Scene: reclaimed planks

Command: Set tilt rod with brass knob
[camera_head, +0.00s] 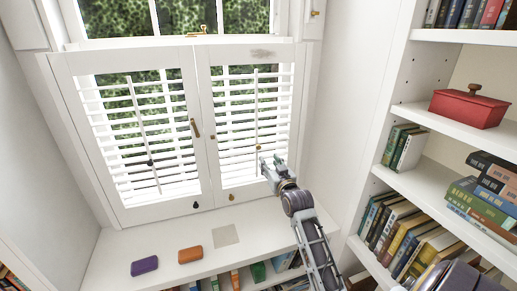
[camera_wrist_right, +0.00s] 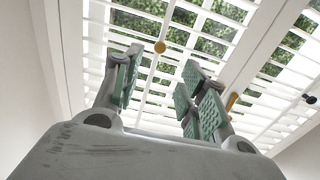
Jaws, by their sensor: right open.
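The tilt rod (camera_head: 256,110) runs upright down the front of the right shutter panel (camera_head: 207,130), whose white slats stand apart with greenery showing between them. Its small round brass knob (camera_head: 258,147) sits low on the rod. The knob also shows in the right wrist view (camera_wrist_right: 160,47), beyond and between the fingertips. My right gripper (camera_head: 270,163) is just below and right of the knob in the head view, open and empty, not visibly touching it. In the wrist view its green-padded fingers (camera_wrist_right: 160,80) are spread apart. My left gripper is not in view.
The left panel's rod has a dark knob (camera_head: 150,162). A brass handle (camera_head: 195,127) is on the panels' meeting edge. A purple block (camera_head: 144,265) and an orange block (camera_head: 190,254) lie on the sill (camera_head: 120,250). A bookcase (camera_head: 412,100) stands at right.

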